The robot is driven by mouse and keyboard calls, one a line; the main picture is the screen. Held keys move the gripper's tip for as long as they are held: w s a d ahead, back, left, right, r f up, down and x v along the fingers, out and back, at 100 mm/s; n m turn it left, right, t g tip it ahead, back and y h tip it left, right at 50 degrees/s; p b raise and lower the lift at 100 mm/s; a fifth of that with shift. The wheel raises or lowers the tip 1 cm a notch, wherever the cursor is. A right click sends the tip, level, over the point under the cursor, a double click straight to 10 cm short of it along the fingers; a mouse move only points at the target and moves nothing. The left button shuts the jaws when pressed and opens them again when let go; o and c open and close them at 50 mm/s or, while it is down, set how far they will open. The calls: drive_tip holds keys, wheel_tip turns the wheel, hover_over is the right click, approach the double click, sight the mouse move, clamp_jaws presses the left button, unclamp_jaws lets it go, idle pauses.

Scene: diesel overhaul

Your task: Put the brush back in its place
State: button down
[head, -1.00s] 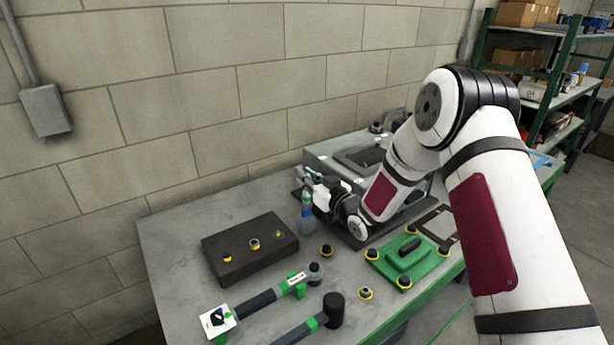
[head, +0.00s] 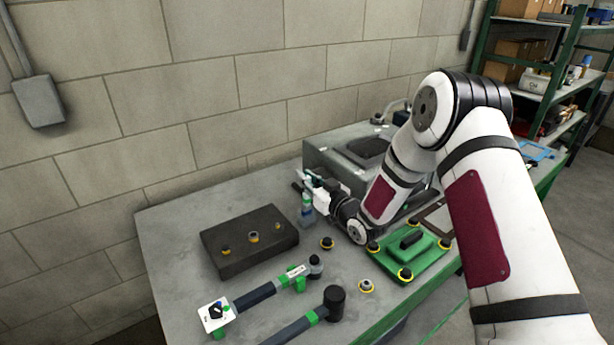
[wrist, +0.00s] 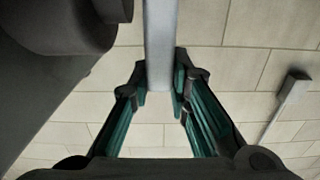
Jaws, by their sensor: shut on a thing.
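My gripper (head: 306,185) is above the back of the workbench, beside the grey box-shaped unit. In the wrist view my gripper (wrist: 160,88) has its fingertips closed on both sides of a smooth pale grey bar, which I take for the handle of the brush (wrist: 160,40). The bar runs up out of the frame, and no bristles can be made out. In the head view a small dark piece shows at the gripper's tip, too small to identify. The brush's place cannot be made out.
A small bottle (head: 307,210) stands just below my gripper. The grey unit (head: 325,157) is to its right. The bench's left corner is bare.

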drive_tip(key=shift+f+b, duration=0.4)
drive_tip(key=shift+f, duration=0.9)
drive_tip(key=c, duration=1.4)
unclamp_jaws()
drive_tip(key=shift+c, duration=0.2)
drive_tip(key=v, duration=1.2)
